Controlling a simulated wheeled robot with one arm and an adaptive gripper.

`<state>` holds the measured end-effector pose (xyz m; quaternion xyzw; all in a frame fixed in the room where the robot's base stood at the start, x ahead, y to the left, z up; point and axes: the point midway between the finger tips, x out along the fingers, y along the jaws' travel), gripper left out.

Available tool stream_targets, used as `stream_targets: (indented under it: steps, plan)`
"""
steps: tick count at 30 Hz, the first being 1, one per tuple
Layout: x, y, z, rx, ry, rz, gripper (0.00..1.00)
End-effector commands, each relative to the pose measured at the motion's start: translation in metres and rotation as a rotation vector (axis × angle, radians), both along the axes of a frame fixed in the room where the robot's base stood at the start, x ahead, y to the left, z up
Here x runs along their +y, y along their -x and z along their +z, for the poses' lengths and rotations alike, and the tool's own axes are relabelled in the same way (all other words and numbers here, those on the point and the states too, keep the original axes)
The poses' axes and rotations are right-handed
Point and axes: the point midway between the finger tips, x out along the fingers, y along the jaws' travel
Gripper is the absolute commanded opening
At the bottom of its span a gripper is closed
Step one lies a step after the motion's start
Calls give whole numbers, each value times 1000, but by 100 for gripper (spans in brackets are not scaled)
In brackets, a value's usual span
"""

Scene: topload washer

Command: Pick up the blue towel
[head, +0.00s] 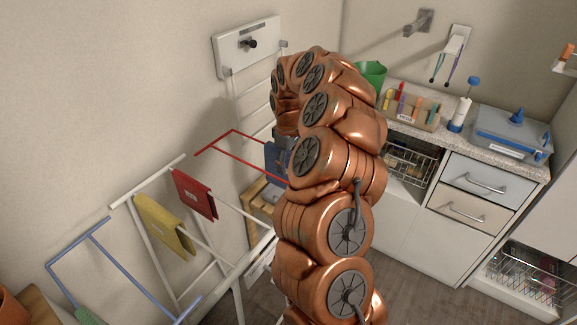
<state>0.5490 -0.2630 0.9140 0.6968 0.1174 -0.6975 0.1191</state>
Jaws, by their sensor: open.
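The blue towel (275,162) hangs at the far right part of the red rail (250,140), just left of my arm. Its right side is hidden behind my copper arm. My gripper (281,134) shows only as a small dark part below the curled end of the arm, right above the towel. It is open. The fingertips are too small and too covered to tell whether they touch the towel or are apart from it.
A red towel (195,194) and a yellow towel (163,224) hang on the white rack (150,183) to the left. A blue rail (75,236) stands nearer. The counter (498,158) with drawers is at the right.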

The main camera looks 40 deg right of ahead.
Motion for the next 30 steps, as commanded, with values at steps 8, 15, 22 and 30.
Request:
stream_targets:
  steps: [8, 15, 22, 30]
  plan:
    - [0, 0, -1, -1, 1, 0, 57]
    - [0, -1, -1, -1, 1, -1, 32]
    - [0, -1, -1, -1, 1, -1, 8]
    - [0, -1, -1, -2, 2, -1, 0]
